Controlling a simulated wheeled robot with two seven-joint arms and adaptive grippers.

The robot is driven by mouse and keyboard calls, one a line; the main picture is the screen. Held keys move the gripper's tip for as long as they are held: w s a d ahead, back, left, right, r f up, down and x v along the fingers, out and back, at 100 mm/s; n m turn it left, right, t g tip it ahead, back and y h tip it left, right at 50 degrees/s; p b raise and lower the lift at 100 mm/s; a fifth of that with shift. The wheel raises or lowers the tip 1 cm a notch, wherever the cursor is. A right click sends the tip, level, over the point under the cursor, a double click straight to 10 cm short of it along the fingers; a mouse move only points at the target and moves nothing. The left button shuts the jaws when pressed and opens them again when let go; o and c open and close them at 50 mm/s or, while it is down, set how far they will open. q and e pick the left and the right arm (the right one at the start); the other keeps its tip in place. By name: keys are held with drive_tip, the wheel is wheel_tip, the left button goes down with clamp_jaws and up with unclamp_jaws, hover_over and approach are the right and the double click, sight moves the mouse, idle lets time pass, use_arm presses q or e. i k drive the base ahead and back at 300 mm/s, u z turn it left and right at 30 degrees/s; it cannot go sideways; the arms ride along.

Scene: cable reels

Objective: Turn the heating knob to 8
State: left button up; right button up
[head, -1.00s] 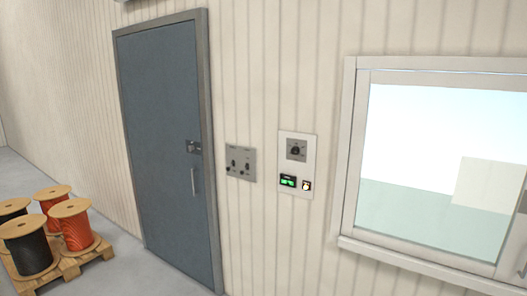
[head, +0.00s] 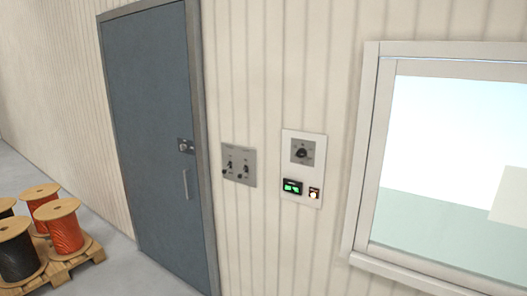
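A white control panel (head: 318,178) is fixed to the ribbed wall between the door and the window. A dark knob (head: 303,152) sits on a grey square plate in its upper part; its setting is too small to read. Below it are a small green-lit display (head: 292,187) and a lit button or switch (head: 314,193). To the left, a grey plate (head: 239,165) carries several dark switches or knobs. I cannot read any labels on either panel. Neither of my grippers is in view.
A blue-grey door (head: 150,130) with a handle is shut at the left. A framed window (head: 369,160) is at the right. A wooden pallet (head: 72,264) with several cable reels (head: 64,234) stands on the floor at the lower left. Nothing stands before the panels.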

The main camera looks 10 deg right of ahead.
sight(301, 153)
drive_tip(key=i, duration=1.05)
drive_tip(key=z, duration=0.35)
